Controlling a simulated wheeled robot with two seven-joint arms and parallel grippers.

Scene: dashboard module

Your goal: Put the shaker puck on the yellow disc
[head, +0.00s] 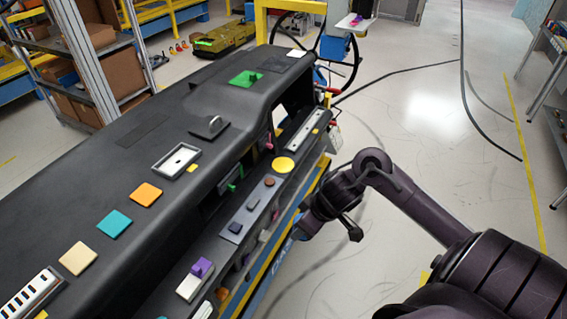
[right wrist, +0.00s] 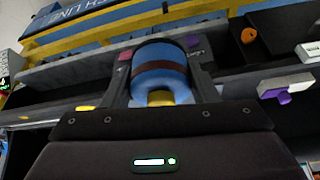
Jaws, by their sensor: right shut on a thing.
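The yellow disc (head: 284,164) lies flat on the dark dashboard ledge in the head view, left of my right arm. In the right wrist view my right gripper (right wrist: 160,60) is shut on the shaker puck (right wrist: 160,72), a blue rounded piece with a brown band between the two fingers. A yellow patch shows just below the puck; I cannot tell whether it belongs to it. In the head view my right wrist is beside the ledge's right edge, apart from the disc, and the puck is hidden. My left gripper is in neither view.
A purple block on a white base (head: 195,280) stands on the lower ledge. A grey bar (head: 303,129) lies beyond the disc. Orange (head: 146,194), teal (head: 114,223) and tan (head: 78,258) tiles lie on the dashboard top. Open floor lies right of the dashboard.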

